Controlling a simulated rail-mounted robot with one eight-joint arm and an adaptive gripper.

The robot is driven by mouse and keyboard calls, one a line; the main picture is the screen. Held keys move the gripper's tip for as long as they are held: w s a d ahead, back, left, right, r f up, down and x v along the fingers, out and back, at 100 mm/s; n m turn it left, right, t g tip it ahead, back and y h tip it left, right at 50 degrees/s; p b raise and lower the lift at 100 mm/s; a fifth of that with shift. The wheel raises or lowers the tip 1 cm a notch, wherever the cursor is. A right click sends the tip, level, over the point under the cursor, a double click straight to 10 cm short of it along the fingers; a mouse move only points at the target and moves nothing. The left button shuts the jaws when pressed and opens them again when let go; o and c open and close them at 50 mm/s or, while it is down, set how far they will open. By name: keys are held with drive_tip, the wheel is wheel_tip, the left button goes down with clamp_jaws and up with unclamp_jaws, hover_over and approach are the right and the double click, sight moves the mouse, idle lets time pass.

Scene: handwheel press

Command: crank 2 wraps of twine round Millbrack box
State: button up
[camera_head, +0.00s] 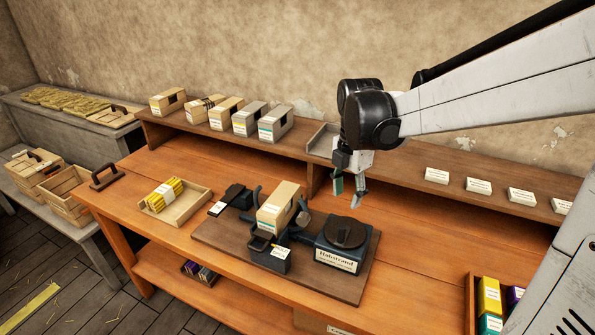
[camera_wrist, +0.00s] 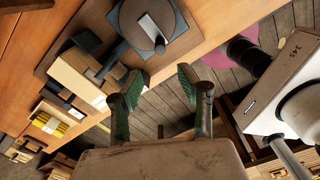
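A cream box (camera_head: 279,206) with a pale label sits in the dark press on the bench; it also shows in the wrist view (camera_wrist: 78,76). I cannot read its name. The press has a round dark wheel (camera_head: 346,233) with a raised grip, above a white nameplate (camera_head: 336,260). The wheel also shows in the wrist view (camera_wrist: 147,24). No twine is clearly visible around this box. My gripper (camera_head: 348,192) hangs above and behind the wheel, empty and apart from it. Its green-padded fingers (camera_wrist: 162,92) are spread in the wrist view.
Several labelled boxes (camera_head: 226,113) stand on the rear shelf; one has dark bands. A tray (camera_head: 186,211) holding yellow sticks lies left of the press baseboard (camera_head: 348,287). Several white cards (camera_head: 478,186) stand on the right shelf. Bench space right of the press is clear.

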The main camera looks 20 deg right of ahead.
sight(343, 226)
wheel_tip(343, 226, down, 14)
drive_tip(key=shift+r, duration=0.1)
idle(0.5)
clamp_jaws()
idle(0.3)
